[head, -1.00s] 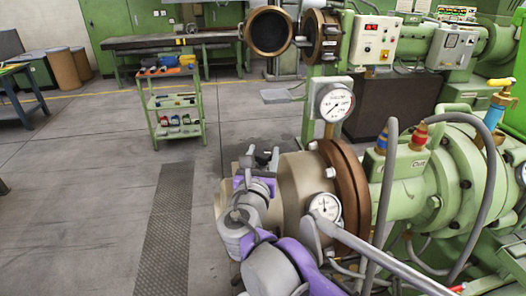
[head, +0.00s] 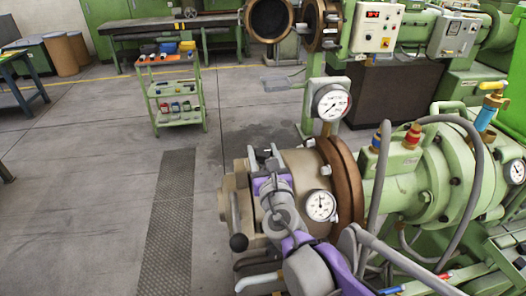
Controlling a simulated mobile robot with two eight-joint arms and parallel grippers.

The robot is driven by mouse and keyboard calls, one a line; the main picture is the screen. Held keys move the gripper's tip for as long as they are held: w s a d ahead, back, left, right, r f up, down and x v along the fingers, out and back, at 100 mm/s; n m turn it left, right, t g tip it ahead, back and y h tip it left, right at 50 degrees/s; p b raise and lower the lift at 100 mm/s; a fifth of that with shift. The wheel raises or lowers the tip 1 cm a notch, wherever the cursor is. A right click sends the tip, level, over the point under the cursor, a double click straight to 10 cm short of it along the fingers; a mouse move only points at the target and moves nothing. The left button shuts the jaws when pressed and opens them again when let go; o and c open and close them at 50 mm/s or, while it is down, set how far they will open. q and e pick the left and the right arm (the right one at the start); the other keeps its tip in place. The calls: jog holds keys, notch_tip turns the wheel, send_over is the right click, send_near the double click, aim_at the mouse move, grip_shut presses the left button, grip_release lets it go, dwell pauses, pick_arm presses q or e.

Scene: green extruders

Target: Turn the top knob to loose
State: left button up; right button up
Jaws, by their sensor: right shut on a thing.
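The beige end of the green extruder (head: 306,165) faces left, with a brown ring flange (head: 345,185) behind it. My right gripper (head: 264,162), with grey and purple links, reaches up from the bottom to the top of this beige end. It is shut on the top knob there, which is mostly hidden by the fingers and wrist. A lower black ball knob (head: 238,242) shows at the lower left of the beige end, apart from the gripper. My left gripper is not in view.
Round gauges sit above the barrel (head: 331,102) and on its side (head: 321,205). Grey hoses (head: 470,135) loop at the right. A green tool cart (head: 177,100) stands behind at the left. The floor (head: 90,190) at left is clear.

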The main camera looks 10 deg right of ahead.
jog(key=o, duration=1.4)
jog(key=s, duration=1)
jog(key=shift+s+b, duration=0.4)
